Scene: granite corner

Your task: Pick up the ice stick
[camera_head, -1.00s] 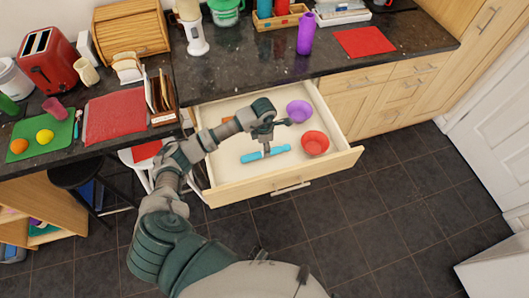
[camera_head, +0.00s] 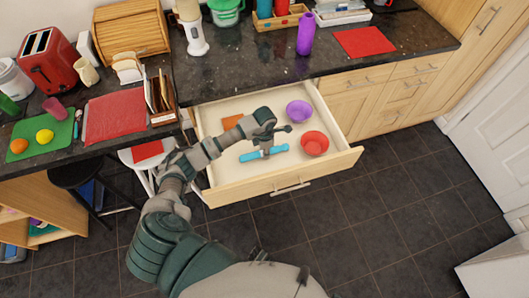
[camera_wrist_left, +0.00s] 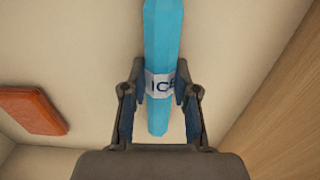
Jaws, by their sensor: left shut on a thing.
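The ice stick (camera_head: 253,156) is a light blue bar lying in the open drawer (camera_head: 325,171), near its front. In the left wrist view the ice stick (camera_wrist_left: 163,40) has a white band lettered "ICE". My left gripper (camera_head: 266,150) reaches down into the drawer over the stick. In the left wrist view, the fingers of my left gripper (camera_wrist_left: 160,90) are on both sides of the stick at its label, shut on it. The stick seems to rest on or just above the drawer floor; I cannot tell which. My right gripper is not in view.
In the drawer, a purple bowl (camera_head: 299,111) and a red bowl (camera_head: 315,144) stand right of the stick. An orange-brown block (camera_head: 231,121) lies behind my left arm. The drawer's front wall is close to the stick. The dark counter (camera_head: 250,66) is behind the drawer.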

